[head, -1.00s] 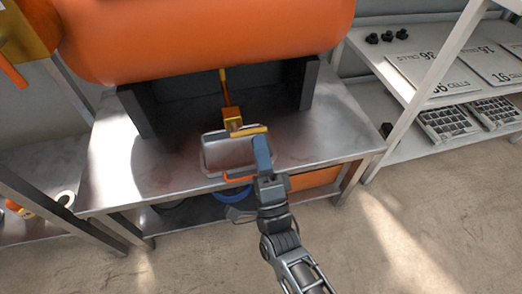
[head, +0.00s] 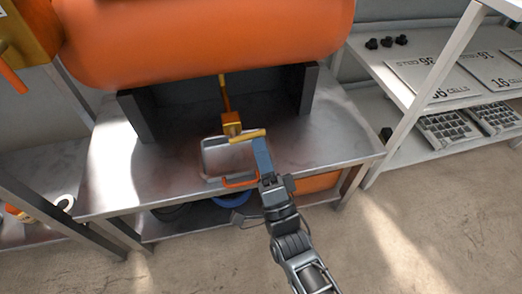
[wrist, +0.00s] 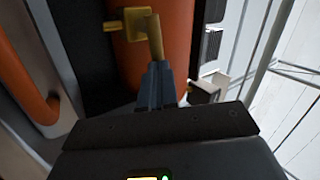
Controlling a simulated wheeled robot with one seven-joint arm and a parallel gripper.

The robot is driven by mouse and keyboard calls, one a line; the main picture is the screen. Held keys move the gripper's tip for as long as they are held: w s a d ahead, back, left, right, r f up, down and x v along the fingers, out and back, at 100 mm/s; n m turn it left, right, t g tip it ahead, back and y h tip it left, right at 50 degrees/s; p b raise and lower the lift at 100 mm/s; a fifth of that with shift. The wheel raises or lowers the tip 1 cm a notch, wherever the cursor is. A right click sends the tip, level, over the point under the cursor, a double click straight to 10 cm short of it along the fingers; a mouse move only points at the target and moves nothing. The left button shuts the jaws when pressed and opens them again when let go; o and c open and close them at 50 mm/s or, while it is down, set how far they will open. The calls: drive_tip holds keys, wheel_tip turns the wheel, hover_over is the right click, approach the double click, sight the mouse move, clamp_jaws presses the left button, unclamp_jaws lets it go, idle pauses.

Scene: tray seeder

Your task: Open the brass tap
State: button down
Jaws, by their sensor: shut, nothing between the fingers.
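The brass tap (head: 231,120) hangs on a thin brass pipe below the orange tank. Its lever (head: 246,135) points to the right across the front of the tap, tilted slightly up. In the wrist view the tap body (wrist: 128,22) is at the top and the lever (wrist: 155,36) reaches down towards my fingers. My gripper (head: 260,142) is shut and empty, its blue-grey fingertips at the lever's right end. In the wrist view my fingertips (wrist: 158,68) meet or nearly meet the lever tip; I cannot tell whether they touch.
The orange tank (head: 200,40) sits on a dark stand (head: 309,90) on a metal bench (head: 340,145). A metal tray with an orange handle (head: 240,182) lies below the tap, partly behind my fingers. A shelf (head: 425,155) with plates and seed trays stands right. Floor is clear in front.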

sight(253, 137)
drive_tip(key=r+n+g+y+p, duration=0.1)
drive_tip(key=r+n+g+p, duration=0.1)
drive_tip(key=n+p, duration=0.4)
drive_tip(key=a+r+n+g+y+p, duration=0.1)
drive_tip(key=r+n+g+y+p, duration=0.1)
drive_tip(key=n+g+p, duration=0.2)
drive_tip(key=r+n+g+y+p, duration=0.2)
drive_tip(key=n+g+p, duration=0.1)
drive_tip(key=n+p, duration=0.5)
drive_tip(key=shift+s+a+r+g+p, duration=0.1)
drive_tip(key=shift+s+a+g+p, duration=0.15)
drive_tip(key=shift+g+p, duration=0.25)
drive_tip(key=shift+f+b, duration=0.45)
drive_tip(key=shift+f, duration=0.1)
